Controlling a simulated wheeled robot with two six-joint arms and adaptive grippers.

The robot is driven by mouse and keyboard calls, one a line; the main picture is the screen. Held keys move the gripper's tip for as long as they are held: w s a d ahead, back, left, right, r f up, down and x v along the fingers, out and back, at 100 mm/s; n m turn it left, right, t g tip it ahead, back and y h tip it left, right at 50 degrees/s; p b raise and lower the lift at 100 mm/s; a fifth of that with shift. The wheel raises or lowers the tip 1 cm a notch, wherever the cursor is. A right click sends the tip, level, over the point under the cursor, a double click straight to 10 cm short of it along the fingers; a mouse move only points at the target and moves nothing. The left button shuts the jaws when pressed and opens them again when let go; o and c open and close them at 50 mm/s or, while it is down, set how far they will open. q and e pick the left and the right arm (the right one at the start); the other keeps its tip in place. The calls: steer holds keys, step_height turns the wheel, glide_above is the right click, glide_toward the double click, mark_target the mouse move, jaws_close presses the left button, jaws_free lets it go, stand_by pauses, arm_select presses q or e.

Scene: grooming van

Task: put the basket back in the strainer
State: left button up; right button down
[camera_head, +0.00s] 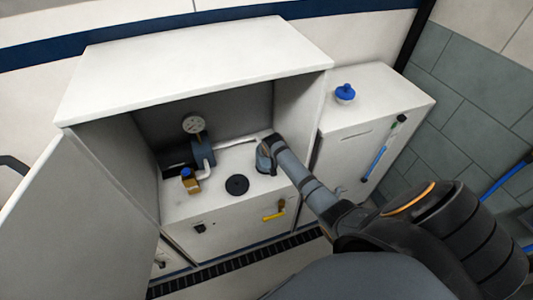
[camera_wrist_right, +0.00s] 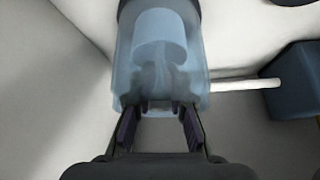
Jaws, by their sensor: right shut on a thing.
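The strainer (camera_wrist_right: 125,80) is a clear bluish cup with a dark rim in the right wrist view. A paler cylinder, apparently the basket (camera_wrist_right: 160,32), shows through its wall, with a blurred greyish part below it. My right gripper (camera_wrist_right: 159,110) is at the near end of the cup, its fingertips shut on that greyish part, apparently the basket's. Whether the basket is fully seated cannot be told. In the head view my right arm reaches into the open cabinet to the strainer (camera_head: 263,160), whose front is partly hidden by the gripper. My left gripper is not in view.
Left of the strainer are a black round lid-like disc (camera_head: 237,185), a blue pump (camera_head: 201,150) with a gauge (camera_head: 193,124), and a brass valve (camera_head: 191,183). The cabinet door (camera_head: 90,225) stands open. A blue-capped item (camera_head: 345,93) sits on the side cabinet (camera_head: 400,95).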

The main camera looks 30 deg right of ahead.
steer(key=shift+f, duration=0.1)
steer(key=c, duration=1.2)
jaws_free()
steer(key=v, duration=1.1)
steer(key=shift+s+a+r, duration=0.1)
steer(key=shift+a+r, duration=0.1)
steer(key=shift+r, duration=0.2)
steer(key=shift+r, duration=0.1)
